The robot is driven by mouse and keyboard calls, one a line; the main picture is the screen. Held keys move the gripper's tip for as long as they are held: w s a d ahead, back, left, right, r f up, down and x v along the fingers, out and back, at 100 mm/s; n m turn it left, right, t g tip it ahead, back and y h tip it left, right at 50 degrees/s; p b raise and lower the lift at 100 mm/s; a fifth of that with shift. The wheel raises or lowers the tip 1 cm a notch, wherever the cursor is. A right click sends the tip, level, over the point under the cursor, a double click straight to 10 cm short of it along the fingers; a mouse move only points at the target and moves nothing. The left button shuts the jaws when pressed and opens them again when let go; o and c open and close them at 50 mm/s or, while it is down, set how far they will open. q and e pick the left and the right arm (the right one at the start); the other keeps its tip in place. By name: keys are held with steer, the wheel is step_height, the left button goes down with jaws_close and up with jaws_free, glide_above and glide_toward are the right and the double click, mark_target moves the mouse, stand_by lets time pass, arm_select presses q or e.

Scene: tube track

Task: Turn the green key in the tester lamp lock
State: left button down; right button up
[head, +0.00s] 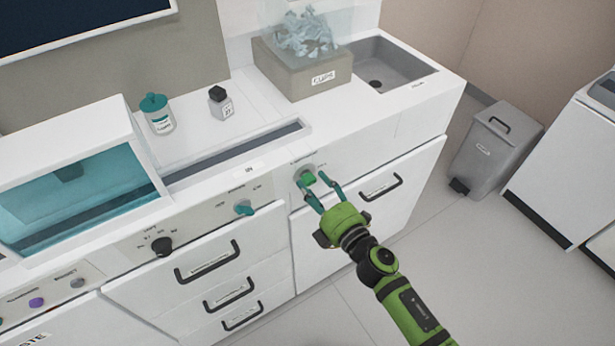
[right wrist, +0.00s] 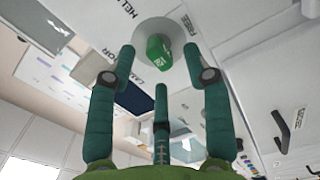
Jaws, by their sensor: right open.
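The green key (right wrist: 158,50) sits in a round grey lock plate (right wrist: 160,27) on the white cabinet front. In the head view the lock plate (head: 304,174) is on the panel above the right-hand cabinet door, with the green key (head: 309,180) partly hidden by my fingers. My right gripper (head: 313,184) reaches up to the lock from the lower right. In the right wrist view its teal fingers (right wrist: 159,55) stand open around the key, with gaps on both sides. Lettering beside the plate includes "FREE". My left gripper is not in view.
A teal knob (head: 244,208) and a black knob (head: 162,246) are on the panel to the left. Drawer handles (head: 228,292) and a door handle (head: 381,188) stick out below. A grey bin (head: 490,150) stands right; the floor before it is clear.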

steer(key=v, duration=1.1)
steer(key=s+d+f+m+g+h, duration=0.2)
steer(key=d+f+m+h, duration=0.15)
steer(key=f, duration=0.55)
steer(key=s+d+f+m+g+h, duration=0.15)
steer(key=d+f+m, duration=0.3)
steer(key=f, duration=0.55)
steer(key=s+d+f+m+g+h, duration=0.1)
steer(key=s+d+f+m+h, duration=0.25)
steer(key=f, duration=0.55)
steer(key=s+d+f+m+g, duration=0.2)
steer(key=s+f, duration=0.3)
steer(key=s, duration=0.4)
steer(key=s+d+f+m+g+h, duration=0.1)
steer(key=s+f+m+g, duration=0.3)
steer(key=s, duration=0.6)
steer(key=s+d+f+m+g+h, duration=0.1)
steer(key=s+d+f+m+g, duration=0.2)
steer(key=s+f, duration=0.5)
steer(key=shift+s+m, duration=0.85)
steer(key=shift+s, duration=0.1)
